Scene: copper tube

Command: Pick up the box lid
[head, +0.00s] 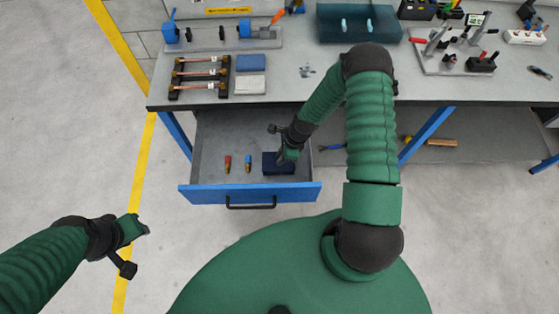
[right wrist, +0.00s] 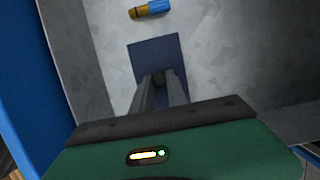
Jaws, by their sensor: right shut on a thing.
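A dark blue rectangular piece, which I take for the box lid (head: 271,169), is in the open drawer, toward its right side. In the right wrist view the lid (right wrist: 160,50) shows as a flat dark blue rectangle under my fingers. My right gripper (head: 284,157) reaches down into the drawer. It is shut on the lid, at a small dark part between the fingertips (right wrist: 158,82). Whether the lid touches the drawer floor cannot be told. My left gripper (head: 142,230) is empty over the floor at the left, apart from everything; its jaws are too small to read.
The open drawer (head: 215,195) holds a red and brass piece (head: 228,164) and a blue and brass piece (head: 248,163). The workbench (head: 310,88) above carries copper tubes (head: 200,73), fixtures and a teal tray (head: 335,34). The drawer's left part is clear.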

